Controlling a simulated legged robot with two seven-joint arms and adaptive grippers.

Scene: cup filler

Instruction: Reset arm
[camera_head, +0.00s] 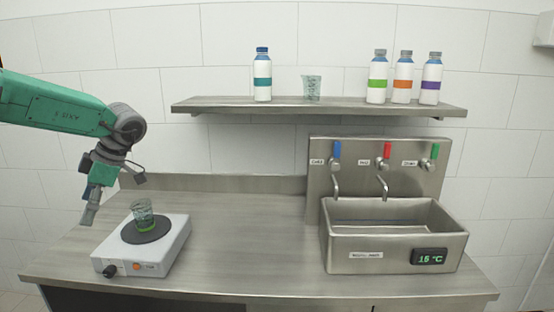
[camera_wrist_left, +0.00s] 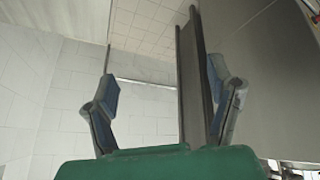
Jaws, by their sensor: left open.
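My left gripper (camera_head: 91,205) hangs at the left of the head view, fingers pointing down, just left of and above the hot plate. It is apart from the glass beaker (camera_head: 142,213), which stands upright on the dark disc of the white hot plate (camera_head: 168,256). The beaker has something green at its bottom. In the left wrist view the gripper's two blue-grey fingers (camera_wrist_left: 163,98) are spread wide with nothing between them. My right gripper is not in view.
A shelf (camera_head: 214,104) holds several capped bottles and another beaker (camera_head: 312,88). A metal sink (camera_head: 390,252) with blue, red and green tap handles stands at the right; its display reads 15 °C. The counter (camera_head: 244,240) between hot plate and sink is clear.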

